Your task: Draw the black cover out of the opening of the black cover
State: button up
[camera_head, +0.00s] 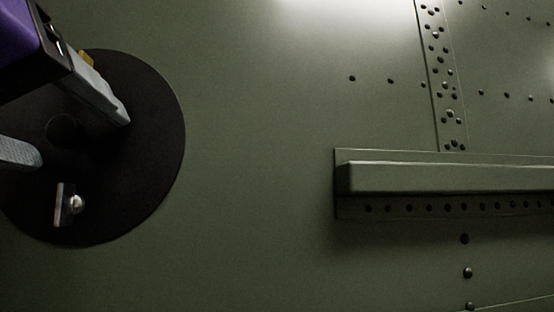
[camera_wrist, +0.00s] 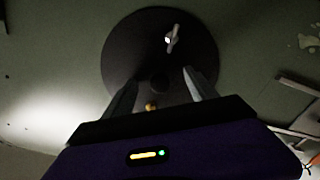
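The black cover (camera_head: 150,165) is a dark round disc lying against the green fuselage skin, at the left of the head view. It fills the upper middle of the wrist view (camera_wrist: 125,55). It carries a small metal latch (camera_head: 70,204), also in the wrist view (camera_wrist: 171,40), and a dark round knob (camera_head: 62,128), which shows dimly in the wrist view (camera_wrist: 159,83). My gripper (camera_head: 82,135) is in front of the cover with its two fingers spread apart. In the wrist view my gripper (camera_wrist: 158,78) has the knob between its fingers, touching neither. The opening's edge is hidden behind the cover.
A long raised rail (camera_head: 450,179) runs across the skin at the right of the head view. A riveted strip (camera_head: 441,75) rises above it. Bare green skin (camera_head: 260,150) lies between the cover and the rail.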

aim_at(59, 127)
grip_shut()
jog(key=shift+v, duration=1.6)
jog(key=shift+v, duration=1.45)
